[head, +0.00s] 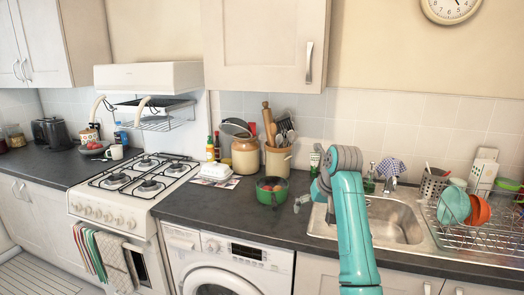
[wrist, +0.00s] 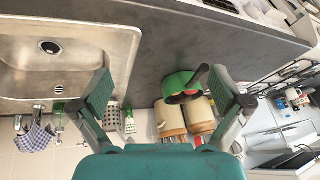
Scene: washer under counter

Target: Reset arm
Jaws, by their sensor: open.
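My arm (head: 352,225) is teal and reaches up in front of the counter beside the sink. My gripper (head: 302,203) is at the left of the arm's upper end, near the sink's left edge. In the wrist view my gripper (wrist: 168,98) shows two fingers spread wide with nothing between them. A green pot (head: 271,191) stands on the counter to the left of the gripper. In the wrist view, which is upside down, the pot (wrist: 178,84) lies beyond the fingers, apart from them.
The sink (head: 398,220) is right of the arm, with a dish rack (head: 480,228) beyond it. Utensil pots (head: 277,160) stand behind the green pot. The washing machine (head: 228,264) sits under the counter, beside the stove (head: 135,185). The counter front (head: 225,218) is clear.

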